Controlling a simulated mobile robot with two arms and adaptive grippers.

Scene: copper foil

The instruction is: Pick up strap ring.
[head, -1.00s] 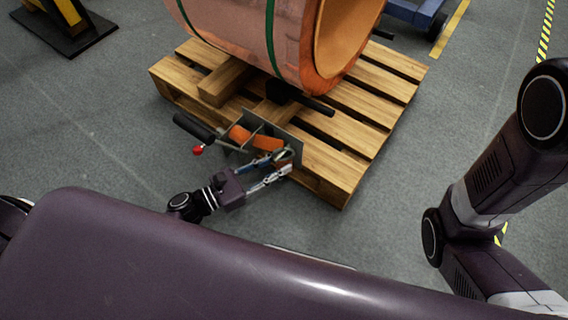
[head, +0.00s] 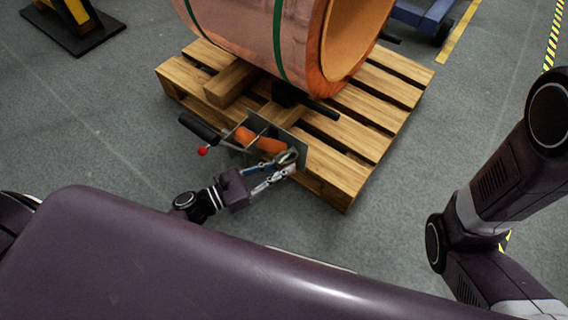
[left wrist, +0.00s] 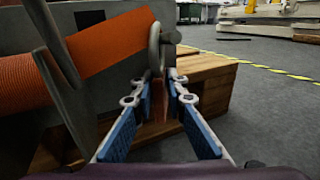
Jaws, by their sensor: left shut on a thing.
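The strap ring (head: 287,157) is a small grey metal ring at the end of an orange strap (head: 262,141), beside a grey metal bracket (head: 291,133). It also shows in the left wrist view (left wrist: 154,46), upright at the strap's end, its lower part at my fingertips. My left gripper (head: 286,169) reaches in from the left, below the ring. In the left wrist view, its blue-padded fingers (left wrist: 167,80) come close together at the tips, shut on the ring. The exact contact is partly hidden by the tips. My right gripper is out of view.
A wooden pallet (head: 338,163) carries a large copper coil (head: 240,35) with green bands. A black handle with a red knob (head: 203,151) sticks out left of the bracket. A blue cart (head: 420,18) stands behind.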

